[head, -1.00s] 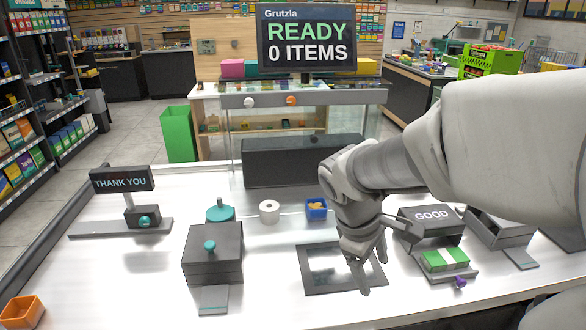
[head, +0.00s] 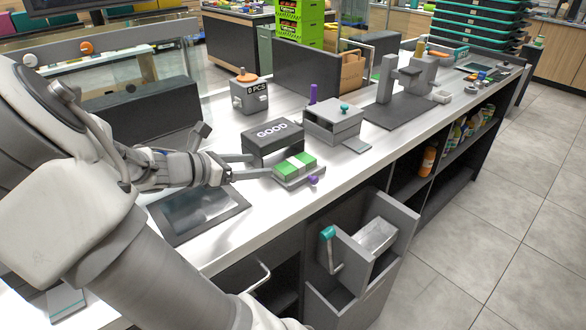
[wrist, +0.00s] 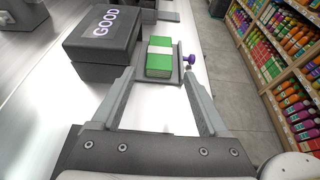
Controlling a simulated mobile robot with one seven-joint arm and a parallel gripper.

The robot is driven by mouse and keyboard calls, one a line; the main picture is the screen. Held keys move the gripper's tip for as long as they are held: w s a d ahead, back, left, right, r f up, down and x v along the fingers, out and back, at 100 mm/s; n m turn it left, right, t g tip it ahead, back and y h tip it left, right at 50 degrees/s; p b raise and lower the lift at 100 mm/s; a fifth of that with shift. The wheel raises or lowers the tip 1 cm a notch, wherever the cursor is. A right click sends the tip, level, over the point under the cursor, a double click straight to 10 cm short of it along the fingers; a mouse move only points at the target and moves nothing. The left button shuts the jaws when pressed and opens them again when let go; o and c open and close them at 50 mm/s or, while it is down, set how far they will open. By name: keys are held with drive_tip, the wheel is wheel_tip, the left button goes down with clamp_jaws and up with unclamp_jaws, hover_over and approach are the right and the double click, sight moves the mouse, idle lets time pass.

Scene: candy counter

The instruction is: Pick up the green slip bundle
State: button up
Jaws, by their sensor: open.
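The green slip bundle (head: 294,166) has a pale band across its middle. It lies on a small grey tray (head: 299,179) with a purple knob, beside the dark box marked GOOD (head: 272,142). In the wrist view the bundle (wrist: 160,62) lies ahead, beyond the fingertips and roughly between their lines. My gripper (head: 258,166) is open and empty, just left of the bundle in the head view. Its two fingers also show in the wrist view (wrist: 158,80), apart from the bundle.
The GOOD box (wrist: 103,40) stands close to the left finger in the wrist view. A grey drawer box (head: 333,121) is right of it. A dark framed panel (head: 197,212) lies on the counter below my gripper. The counter's front edge is close by, with an open bin (head: 362,255) below.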

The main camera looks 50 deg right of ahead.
sight(296, 162)
drive_tip(key=b+x, duration=0.3)
drive_tip(key=x, duration=1.1)
drive_tip(key=shift+s+d+f+b, duration=0.1)
drive_tip(key=shift+f+b, duration=0.1)
drive_tip(key=shift+b, duration=0.1)
drive_tip(key=shift+c, duration=0.3)
clamp_jaws()
drive_tip(key=shift+r, duration=0.1)
